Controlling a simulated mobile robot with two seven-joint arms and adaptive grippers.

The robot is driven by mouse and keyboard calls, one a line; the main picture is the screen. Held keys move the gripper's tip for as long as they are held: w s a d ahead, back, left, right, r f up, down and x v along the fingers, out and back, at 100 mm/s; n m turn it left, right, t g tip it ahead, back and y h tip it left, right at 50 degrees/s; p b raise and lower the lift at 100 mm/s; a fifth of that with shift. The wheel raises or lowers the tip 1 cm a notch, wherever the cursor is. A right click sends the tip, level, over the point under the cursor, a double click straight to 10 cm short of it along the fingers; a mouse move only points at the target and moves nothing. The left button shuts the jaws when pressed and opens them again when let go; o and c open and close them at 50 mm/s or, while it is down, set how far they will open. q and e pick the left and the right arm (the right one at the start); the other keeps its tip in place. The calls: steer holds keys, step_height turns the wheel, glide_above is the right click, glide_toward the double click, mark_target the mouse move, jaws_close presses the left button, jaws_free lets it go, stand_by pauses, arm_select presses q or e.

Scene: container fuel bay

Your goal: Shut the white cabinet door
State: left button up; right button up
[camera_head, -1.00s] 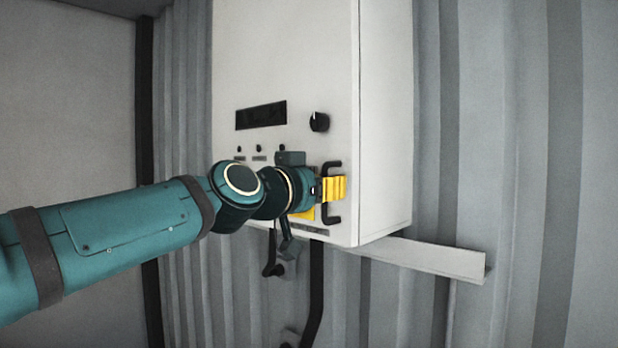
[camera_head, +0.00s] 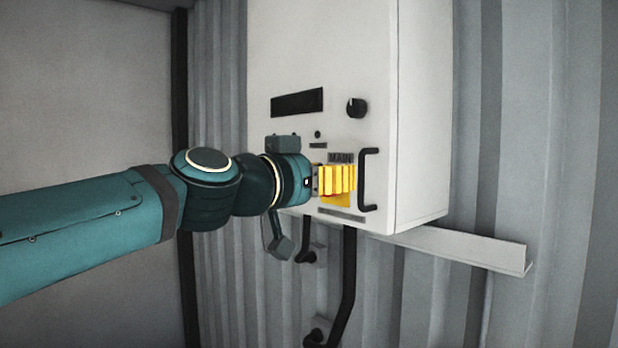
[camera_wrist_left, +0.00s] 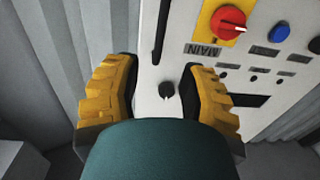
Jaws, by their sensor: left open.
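The white cabinet (camera_head: 424,110) hangs on the corrugated wall, and its white door (camera_head: 335,50) faces me. The door looks in line with the cabinet body; I see no clear gap along its edge. A black upright bar handle (camera_head: 367,180) sits near the door's lower right edge; it also shows in the left wrist view (camera_wrist_left: 161,32). My left gripper (camera_head: 337,180) has yellow fingers and is just left of the handle, in front of the door and apart from the handle. In the left wrist view its fingers (camera_wrist_left: 160,70) are spread and empty. My right gripper is not in view.
The door carries a black knob (camera_head: 356,108), a dark display (camera_head: 297,102) and, in the wrist view, a red switch (camera_wrist_left: 228,22) and a blue button (camera_wrist_left: 279,32). Below run a ledge (camera_head: 470,249) and dark pipes (camera_head: 348,285).

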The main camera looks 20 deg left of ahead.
arm_select(q)
steer(key=shift+v, duration=2)
steer(key=w+f+n+g+y+b, duration=0.15)
steer(key=w+f, duration=0.25)
steer(key=f, duration=0.7)
steer(key=w+f+n+g+y+b, duration=0.1)
steer(key=w+f+g, duration=0.15)
steer(key=f, duration=0.95)
steer(key=w+f+n+g+y+b, duration=0.15)
steer(key=w+f, duration=0.25)
steer(key=f, duration=0.7)
steer(key=s+f+n+g+y+b, duration=0.1)
steer(key=s+f+n+g, duration=0.2)
steer(key=f, duration=2)
steer(key=s+d+f+g+b, duration=0.1)
steer(key=s+f+g, duration=0.1)
steer(key=s+f, duration=0.8)
steer(key=s+d+f+n+g+b, duration=0.1)
steer(key=s+d+f+g+b, duration=0.1)
steer(key=s+f, duration=0.8)
step_height(320, 180, down, 5)
steer(key=shift+r+g, duration=0.2)
steer(key=shift+g, duration=0.35)
